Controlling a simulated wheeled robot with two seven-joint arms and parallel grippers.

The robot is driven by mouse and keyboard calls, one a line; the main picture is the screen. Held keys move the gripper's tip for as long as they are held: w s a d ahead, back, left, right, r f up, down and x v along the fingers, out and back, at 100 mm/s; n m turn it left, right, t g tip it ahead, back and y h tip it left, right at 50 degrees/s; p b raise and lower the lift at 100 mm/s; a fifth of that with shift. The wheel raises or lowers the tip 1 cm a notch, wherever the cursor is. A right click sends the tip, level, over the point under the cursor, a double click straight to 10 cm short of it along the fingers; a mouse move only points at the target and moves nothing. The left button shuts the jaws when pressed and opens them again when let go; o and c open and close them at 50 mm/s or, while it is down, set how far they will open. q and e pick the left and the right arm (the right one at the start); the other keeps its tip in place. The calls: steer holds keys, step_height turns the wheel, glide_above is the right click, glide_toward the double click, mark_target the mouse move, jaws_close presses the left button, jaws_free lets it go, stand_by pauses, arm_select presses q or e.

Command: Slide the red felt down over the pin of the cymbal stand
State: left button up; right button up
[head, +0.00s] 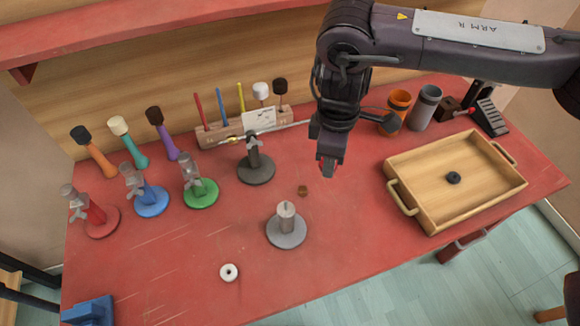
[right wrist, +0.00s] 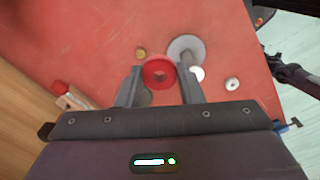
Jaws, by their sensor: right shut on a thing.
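My right gripper (head: 328,170) hangs above the table, right of and behind the grey stand. It is shut on the red felt (right wrist: 158,72), a ring with a hole in its middle, seen between both fingers in the right wrist view. The grey cymbal stand (head: 287,232) has a round base and an upright post with a short pin (head: 285,205) on top.
A small brown piece (head: 303,190) lies behind the grey stand and a white ring (head: 229,272) in front-left. A black stand (head: 256,172) stands behind. A wooden tray (head: 490,200) holding a black ring (head: 453,177) is at right. Coloured stands, including a green one (head: 201,194), are left.

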arm_select(q)
steer(key=shift+s+d+r+p, duration=0.1)
steer(key=shift+s+r+p, duration=0.25)
steer(key=shift+r+p, duration=0.15)
arm_select(e)
steer(key=s+a+n, duration=0.3)
steer(key=a+n, duration=0.6)
steer(key=n, duration=0.4)
steer(key=shift+s, duration=0.25)
arm_select(q)
steer(key=shift+w+r, duration=0.1)
steer(key=shift+w, duration=0.05)
arm_select(e)
steer(key=shift+d+r, duration=0.1)
